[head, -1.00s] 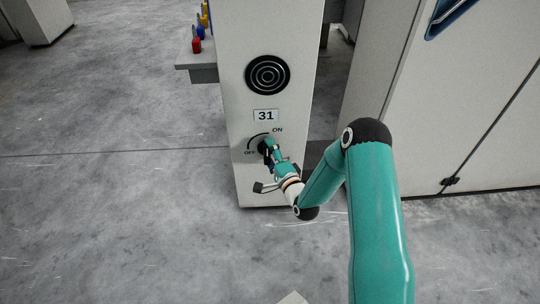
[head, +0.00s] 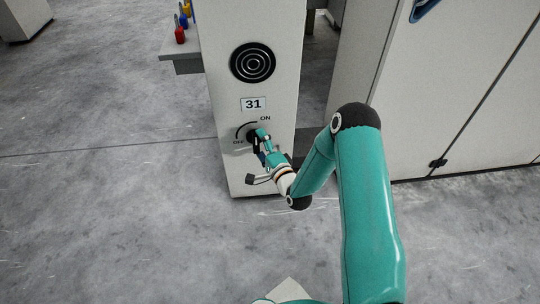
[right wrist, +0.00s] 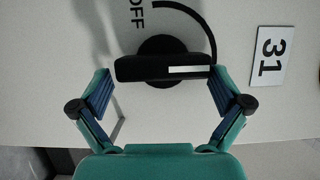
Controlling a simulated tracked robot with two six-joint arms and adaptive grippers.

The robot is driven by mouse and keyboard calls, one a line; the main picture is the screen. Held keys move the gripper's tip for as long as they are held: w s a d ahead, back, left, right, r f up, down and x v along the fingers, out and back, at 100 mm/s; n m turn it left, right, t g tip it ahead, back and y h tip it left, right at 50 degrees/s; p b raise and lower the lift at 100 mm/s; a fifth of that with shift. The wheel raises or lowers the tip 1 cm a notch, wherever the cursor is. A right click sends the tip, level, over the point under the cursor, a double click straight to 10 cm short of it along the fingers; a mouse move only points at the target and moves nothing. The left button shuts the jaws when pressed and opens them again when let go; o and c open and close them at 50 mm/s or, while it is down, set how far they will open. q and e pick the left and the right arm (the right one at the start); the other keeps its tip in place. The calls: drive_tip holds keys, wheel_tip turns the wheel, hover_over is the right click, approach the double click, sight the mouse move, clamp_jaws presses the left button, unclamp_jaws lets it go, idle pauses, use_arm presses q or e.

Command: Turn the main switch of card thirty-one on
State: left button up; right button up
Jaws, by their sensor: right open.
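The panel of card thirty-one (head: 230,165) is a pale upright post with a 31 plate (head: 253,104); the plate shows sideways in the right wrist view (right wrist: 270,56). Below the plate is the main switch (head: 251,136), a black round knob with a crossbar (right wrist: 140,68). In the right wrist view its white stripe points toward the plate side, near the arc's far end, away from OFF. My right gripper (head: 261,138) is at the knob. Its open fingers (right wrist: 160,88) stand by the crossbar's two ends; contact is unclear. ON is hidden in the wrist view. My left gripper is not in view.
A round black ringed disc (head: 253,62) is above the plate. A grey shelf (head: 182,53) with coloured bobbin-like items (head: 181,34) juts out at the left. A large pale cabinet (head: 455,95) stands at the right. The floor in front is clear.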

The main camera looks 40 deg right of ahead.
drive_tip(key=s+a, duration=0.1)
drive_tip(key=s, duration=1)
drive_tip(key=shift+a, duration=0.35)
drive_tip(key=shift+f, duration=0.1)
